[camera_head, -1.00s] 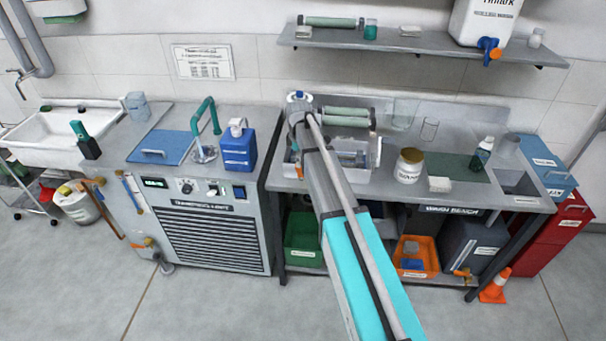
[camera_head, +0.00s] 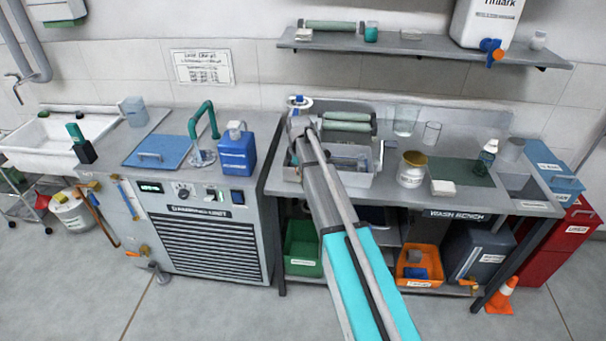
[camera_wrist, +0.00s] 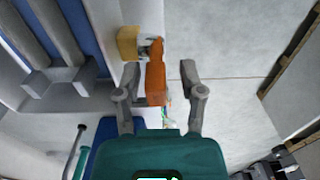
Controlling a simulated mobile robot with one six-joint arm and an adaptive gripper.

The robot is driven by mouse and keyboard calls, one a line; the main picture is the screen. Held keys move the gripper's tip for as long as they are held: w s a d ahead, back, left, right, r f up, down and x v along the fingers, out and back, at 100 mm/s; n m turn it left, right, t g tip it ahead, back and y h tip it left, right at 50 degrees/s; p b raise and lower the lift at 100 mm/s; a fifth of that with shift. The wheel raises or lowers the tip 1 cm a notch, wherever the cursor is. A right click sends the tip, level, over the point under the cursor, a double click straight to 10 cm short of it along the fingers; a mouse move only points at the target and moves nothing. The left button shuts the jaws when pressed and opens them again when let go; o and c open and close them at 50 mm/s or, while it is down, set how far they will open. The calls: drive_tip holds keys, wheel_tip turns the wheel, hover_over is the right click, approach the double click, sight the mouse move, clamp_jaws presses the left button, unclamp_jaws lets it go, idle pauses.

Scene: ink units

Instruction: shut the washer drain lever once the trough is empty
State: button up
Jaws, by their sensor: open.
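In the wrist view, my gripper (camera_wrist: 160,72) is open, with one grey finger on each side of an orange lever (camera_wrist: 156,82). The lever hangs from a brass valve (camera_wrist: 129,43) fixed to a pale wall. Whether either finger touches the lever cannot be told. In the head view, my arm crosses the bench and hides the gripper. A pale trough (camera_head: 365,188) with rollers in and behind it stands on the wash bench, partly behind my arm. Whether it holds liquid cannot be seen.
A grey unit (camera_head: 205,250) with a teal tap (camera_head: 203,130) and a blue jug (camera_head: 237,150) stands left. A jar (camera_head: 411,174), white block and green bottle (camera_head: 485,158) stand right of the trough. An orange cone (camera_head: 502,296) is on the floor. The front floor is clear.

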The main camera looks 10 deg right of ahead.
drive_tip(key=shift+c, duration=0.2)
clamp_jaws()
drive_tip(key=shift+s, duration=0.1)
drive_tip(key=shift+s+d+y, duration=0.15)
drive_tip(key=shift+d+y, duration=0.1)
drive_tip(key=shift+y, duration=0.65)
drive_tip(key=shift+o, duration=0.2)
unclamp_jaws()
drive_tip(key=shift+t, duration=0.3)
